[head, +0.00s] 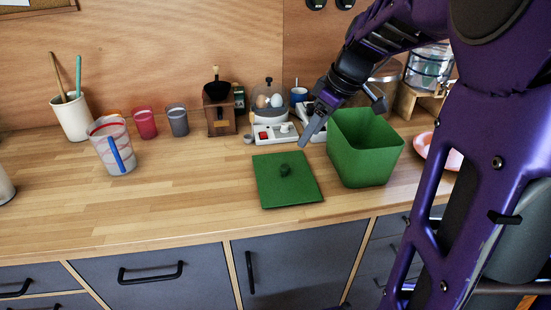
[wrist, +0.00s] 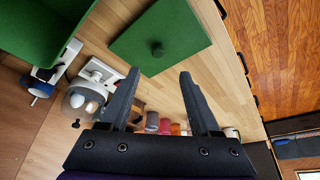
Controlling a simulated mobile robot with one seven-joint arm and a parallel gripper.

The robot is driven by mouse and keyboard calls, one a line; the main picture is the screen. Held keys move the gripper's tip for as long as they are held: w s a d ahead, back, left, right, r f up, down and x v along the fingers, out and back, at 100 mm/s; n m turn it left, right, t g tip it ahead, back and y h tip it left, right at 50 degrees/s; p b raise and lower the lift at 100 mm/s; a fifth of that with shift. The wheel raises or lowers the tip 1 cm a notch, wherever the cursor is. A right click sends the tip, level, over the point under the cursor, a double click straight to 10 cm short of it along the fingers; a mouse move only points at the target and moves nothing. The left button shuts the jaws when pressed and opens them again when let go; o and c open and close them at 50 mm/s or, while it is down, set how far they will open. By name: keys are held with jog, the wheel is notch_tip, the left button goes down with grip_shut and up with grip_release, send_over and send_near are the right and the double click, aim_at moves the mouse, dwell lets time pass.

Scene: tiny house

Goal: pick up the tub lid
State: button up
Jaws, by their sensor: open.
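The tub lid (head: 297,188) is a flat green square with a dark round knob. It lies flat on the wooden counter, left of the open green tub (head: 365,160). In the wrist view the lid (wrist: 185,32) is at the top middle, beyond the fingertips, and part of the tub (wrist: 38,25) is at the top left. My gripper (head: 303,142) is above the counter, behind the lid and left of the tub. In the wrist view my gripper (wrist: 160,78) has its two fingers apart with nothing held between them.
Behind the lid stand an egg cooker (head: 268,102), a coffee grinder (head: 219,110) and a blue mug (head: 299,95). Cups (head: 146,123) and a clear tumbler (head: 113,150) stand to the left. A pink plate (head: 440,152) is right of the tub. The counter left of the lid is clear.

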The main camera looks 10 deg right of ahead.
send_over(286, 167)
jog(key=s+d, duration=0.2)
jog(key=s, duration=0.1)
jog(key=f, duration=0.4)
jog(key=f+b, duration=0.1)
jog(key=f, duration=0.3)
jog(key=shift+w+d, duration=0.1)
jog(key=shift+w, duration=0.1)
jog(key=shift+w+x, duration=0.2)
jog(key=shift+x, duration=1.4)
jog(key=shift+w+x, duration=0.2)
jog(key=shift+x, duration=1.35)
jog(key=shift+r, duration=0.15)
grip_shut()
